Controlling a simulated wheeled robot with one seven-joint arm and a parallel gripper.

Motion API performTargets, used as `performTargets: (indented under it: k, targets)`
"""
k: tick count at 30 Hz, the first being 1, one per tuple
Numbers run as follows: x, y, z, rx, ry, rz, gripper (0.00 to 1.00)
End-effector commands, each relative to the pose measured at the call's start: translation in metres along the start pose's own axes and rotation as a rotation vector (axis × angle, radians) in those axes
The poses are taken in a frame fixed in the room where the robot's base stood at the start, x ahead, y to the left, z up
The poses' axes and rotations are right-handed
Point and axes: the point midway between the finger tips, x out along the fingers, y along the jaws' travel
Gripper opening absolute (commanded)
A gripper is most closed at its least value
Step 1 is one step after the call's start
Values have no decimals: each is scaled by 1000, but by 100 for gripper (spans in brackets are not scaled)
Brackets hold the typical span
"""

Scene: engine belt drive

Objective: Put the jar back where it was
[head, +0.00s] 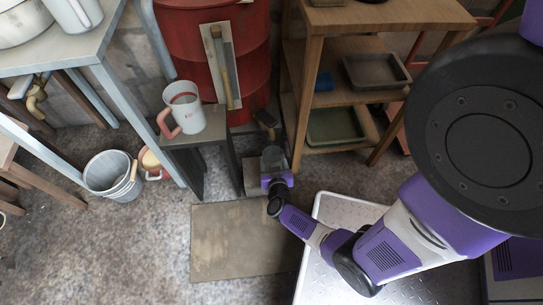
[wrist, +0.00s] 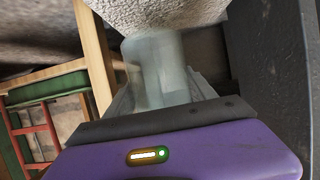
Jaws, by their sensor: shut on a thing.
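The jar (wrist: 157,68) is a pale, translucent cylinder in the wrist view. My gripper (wrist: 160,95) is shut on it, with a finger at each side. In the head view the jar (head: 272,156) is a small greyish shape at the end of my gripper (head: 274,170), low beside the dark leg of the small stand. My gripper and arm hide part of it. I cannot tell whether the jar touches a surface below it.
A small stand (head: 210,133) bears a white and red jug (head: 183,108). A red drum (head: 214,50) is behind it. A wooden shelf (head: 335,97) holding trays stands right of the gripper. A flat board (head: 232,245) lies on the floor in front. A bucket (head: 112,176) stands left.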

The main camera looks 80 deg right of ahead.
Motion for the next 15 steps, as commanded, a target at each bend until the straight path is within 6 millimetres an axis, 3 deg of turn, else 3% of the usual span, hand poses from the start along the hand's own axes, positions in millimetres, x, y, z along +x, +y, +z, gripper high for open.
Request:
performTargets:
  k: [3,11,15]
  targets:
    - [19,1,-6,2,2,2,0]
    - [32,0,-13,2,1,1,0]
    - [52,1,-20,3,4,2,0]
